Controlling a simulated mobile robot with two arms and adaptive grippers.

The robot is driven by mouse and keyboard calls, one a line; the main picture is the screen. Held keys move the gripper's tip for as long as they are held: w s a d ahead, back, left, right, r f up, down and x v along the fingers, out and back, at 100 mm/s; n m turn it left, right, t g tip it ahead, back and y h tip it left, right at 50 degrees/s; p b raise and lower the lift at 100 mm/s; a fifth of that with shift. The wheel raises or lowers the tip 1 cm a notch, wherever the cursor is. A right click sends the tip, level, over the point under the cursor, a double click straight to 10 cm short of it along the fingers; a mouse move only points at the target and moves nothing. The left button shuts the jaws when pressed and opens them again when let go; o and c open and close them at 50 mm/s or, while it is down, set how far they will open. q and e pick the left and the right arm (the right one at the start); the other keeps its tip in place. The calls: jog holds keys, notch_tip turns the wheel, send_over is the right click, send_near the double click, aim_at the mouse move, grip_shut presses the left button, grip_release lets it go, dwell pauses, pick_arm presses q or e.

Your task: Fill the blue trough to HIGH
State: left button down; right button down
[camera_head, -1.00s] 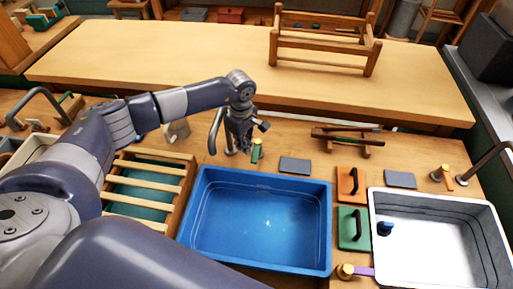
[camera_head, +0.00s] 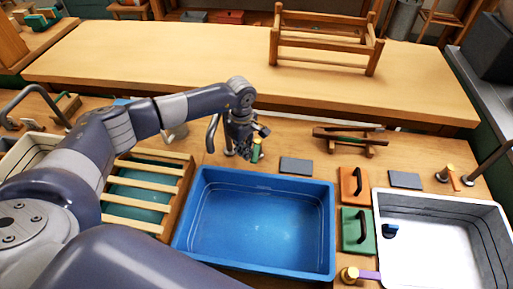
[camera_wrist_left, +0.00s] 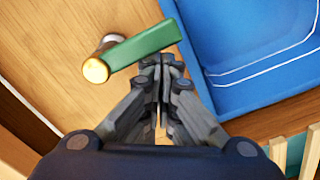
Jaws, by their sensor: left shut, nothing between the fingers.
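The blue trough (camera_head: 262,224) sits in the counter in the middle of the head view. Pale level lines run round its inside wall; they also show on the trough in the left wrist view (camera_wrist_left: 262,62). I cannot tell the water level. A dark curved spout (camera_head: 212,132) stands behind the trough. The green tap lever (camera_head: 256,153) has a yellow cap and points toward the trough in the left wrist view (camera_wrist_left: 147,45). My left gripper (camera_wrist_left: 168,62) is shut and empty, its fingertips close beside the lever; contact is unclear. My right gripper is out of view.
A slatted wooden rack (camera_head: 150,190) stands left of the trough. A grey plate (camera_head: 296,166) and wooden stand (camera_head: 350,140) lie behind.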

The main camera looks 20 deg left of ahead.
aim_at(258, 153)
pick_arm(q)
jog(key=shift+w+d+b, duration=0.2)
jog(key=shift+d+b, duration=0.1)
jog(key=shift+d, duration=0.45)
jog(key=shift+w+d+b, duration=0.2)
jog(key=shift+d+b, duration=0.05)
jog(key=shift+d, duration=0.5)
jog(key=shift+w+d+b, duration=0.2)
jog(key=shift+d+b, duration=0.1)
jog(key=shift+d, duration=0.45)
jog(key=shift+a+r+p, duration=0.1)
jog(key=shift+r+p, duration=0.9)
jog(key=shift+r, duration=1.05)
jog(key=shift+f, duration=0.1)
jog(key=w+d+b, duration=0.4)
jog(key=w+b, duration=0.2)
jog(key=b, duration=0.1)
jog(key=shift+w, duration=0.3)
